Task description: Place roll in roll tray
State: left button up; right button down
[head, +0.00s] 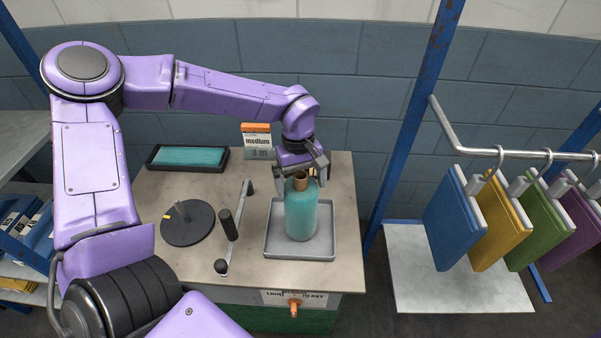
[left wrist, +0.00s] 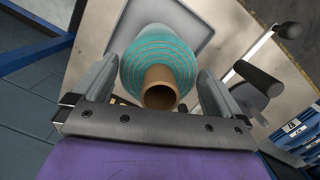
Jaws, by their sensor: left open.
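The teal roll (head: 301,212) stands upright in the grey roll tray (head: 272,251) on the table. Its brown core sticks out at the top. My left gripper (head: 301,176) is directly above the roll, at the core. In the left wrist view the roll (left wrist: 150,62) lies between the two fingers of my left gripper (left wrist: 156,85), with the core (left wrist: 160,88) nearest the palm. The fingers are open, with a gap visible on each side of the core. The tray also shows behind the roll (left wrist: 194,22). My right gripper is not in view.
A black tray with a teal pad (head: 188,158) lies at the back left of the table. A dark round disc with a peg (head: 187,222) and a crank-like handle (head: 229,224) stand left of the tray. A "medium" card (head: 257,145) is behind. Coloured fabrics (head: 455,222) hang at the right.

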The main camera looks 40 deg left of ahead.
pick_arm(q)
notch_tip(320, 180, up, 12)
jog(key=w+a+b, duration=0.1)
jog(key=shift+a, duration=0.25)
jog(key=shift+f, duration=0.15)
